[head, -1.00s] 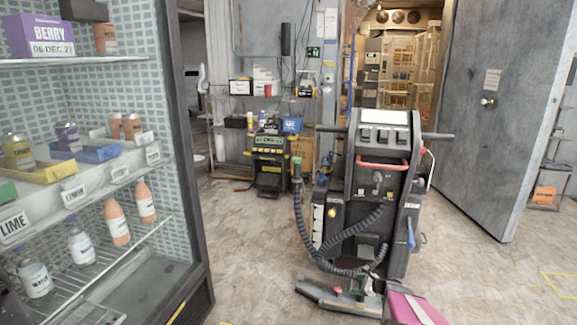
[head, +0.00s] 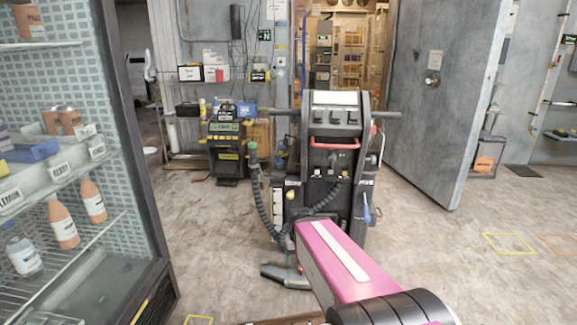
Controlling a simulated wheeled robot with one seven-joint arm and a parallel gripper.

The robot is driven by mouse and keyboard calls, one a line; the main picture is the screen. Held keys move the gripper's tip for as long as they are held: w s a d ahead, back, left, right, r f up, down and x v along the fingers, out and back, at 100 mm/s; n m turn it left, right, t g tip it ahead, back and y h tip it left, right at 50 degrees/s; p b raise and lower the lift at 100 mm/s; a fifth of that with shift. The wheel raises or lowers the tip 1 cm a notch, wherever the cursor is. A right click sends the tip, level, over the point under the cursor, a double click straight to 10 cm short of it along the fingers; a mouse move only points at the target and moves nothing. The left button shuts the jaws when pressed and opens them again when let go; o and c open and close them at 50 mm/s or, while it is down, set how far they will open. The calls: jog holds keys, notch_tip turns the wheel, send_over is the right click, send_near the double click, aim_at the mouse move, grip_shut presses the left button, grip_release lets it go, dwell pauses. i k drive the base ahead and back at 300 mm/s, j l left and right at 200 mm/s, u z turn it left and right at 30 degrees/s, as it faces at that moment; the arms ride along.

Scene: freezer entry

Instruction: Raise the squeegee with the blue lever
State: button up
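The floor-cleaning machine (head: 335,150) stands in the middle, its handlebar side facing me. It has a black body, a red bar and a corrugated hose. The blue lever (head: 367,213) is on its right side, low down, and appears to hang downward. The squeegee (head: 284,277) is a dark bar at floor level at the machine's lower left, partly hidden. Whether it touches the floor is hard to tell. My pink arm link crosses in front of the machine's lower part and covers some of it. My gripper is not in view.
A glass-fronted fridge (head: 150,200) with bottles stands close on the left. A charger-like unit (head: 228,150) stands by the back wall. A large grey door (head: 445,100) is open behind the machine at right. The floor (head: 440,270) at right is clear, with yellow markings.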

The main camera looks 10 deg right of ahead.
aim_at(367, 218)
jog(key=k+l, duration=0.15)
jog(key=l, duration=0.25)
jog(key=k+l, duration=0.1)
jog(key=l, duration=0.3)
jog(key=k+l, duration=0.15)
jog(key=l, duration=0.25)
jog(key=k+l, duration=0.15)
jog(key=l, duration=0.25)
jog(key=k+l, duration=0.15)
jog(key=l, duration=0.3)
jog(key=k+l, duration=0.1)
jog(key=l, duration=0.3)
jog(key=u, duration=0.05)
